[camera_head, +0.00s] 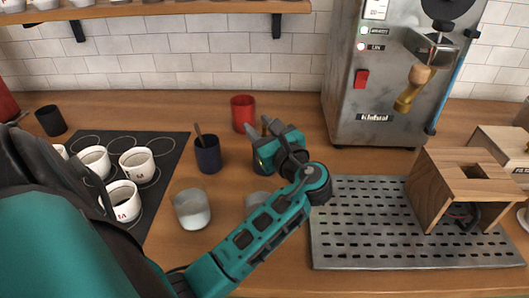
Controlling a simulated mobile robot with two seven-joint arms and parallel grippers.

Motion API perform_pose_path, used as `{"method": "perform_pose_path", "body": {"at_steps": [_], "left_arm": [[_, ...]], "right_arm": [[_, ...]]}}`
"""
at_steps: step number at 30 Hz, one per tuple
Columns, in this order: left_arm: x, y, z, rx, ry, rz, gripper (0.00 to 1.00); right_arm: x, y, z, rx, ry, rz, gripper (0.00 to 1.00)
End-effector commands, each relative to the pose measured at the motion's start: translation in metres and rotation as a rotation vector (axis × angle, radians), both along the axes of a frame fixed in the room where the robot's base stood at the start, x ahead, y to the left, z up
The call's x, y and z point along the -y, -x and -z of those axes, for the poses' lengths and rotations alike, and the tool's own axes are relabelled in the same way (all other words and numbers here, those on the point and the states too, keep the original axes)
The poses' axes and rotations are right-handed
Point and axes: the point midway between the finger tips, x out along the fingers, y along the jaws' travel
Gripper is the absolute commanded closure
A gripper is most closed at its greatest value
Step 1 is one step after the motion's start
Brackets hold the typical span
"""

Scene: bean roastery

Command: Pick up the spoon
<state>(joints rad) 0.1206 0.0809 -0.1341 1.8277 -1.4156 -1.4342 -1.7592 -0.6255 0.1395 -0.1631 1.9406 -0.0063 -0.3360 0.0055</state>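The spoon (199,133) stands tilted in a dark blue cup (208,156), its thin brown handle rising above the rim. Its lower part is hidden inside the cup. My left gripper (259,129) is to the right of the cup, apart from the spoon. Its dark fingers appear spread with nothing between them. My teal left arm reaches up from the bottom left. My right gripper is not in view.
A red cup (243,112) stands behind, a glass (192,209) in front. White cups (138,165) stand on a dark mat (158,190). Right are a coffee machine (383,90), perforated tray (365,235) and wooden block (440,185).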

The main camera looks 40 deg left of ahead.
Motion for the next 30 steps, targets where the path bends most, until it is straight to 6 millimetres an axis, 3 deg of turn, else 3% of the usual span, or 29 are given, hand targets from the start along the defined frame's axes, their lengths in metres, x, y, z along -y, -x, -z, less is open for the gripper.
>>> {"method": "perform_pose_path", "body": {"at_steps": [11,24,30], "left_arm": [[0.000,0.000,0.000,0.001,0.000,0.000,1.00],[0.000,0.000,-0.001,0.001,-0.001,0.000,1.00],[0.000,-0.001,-0.015,0.005,0.001,0.000,1.00]], "right_arm": [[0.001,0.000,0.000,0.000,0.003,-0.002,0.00],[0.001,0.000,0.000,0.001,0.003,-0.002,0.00],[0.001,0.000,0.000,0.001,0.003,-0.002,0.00]]}}
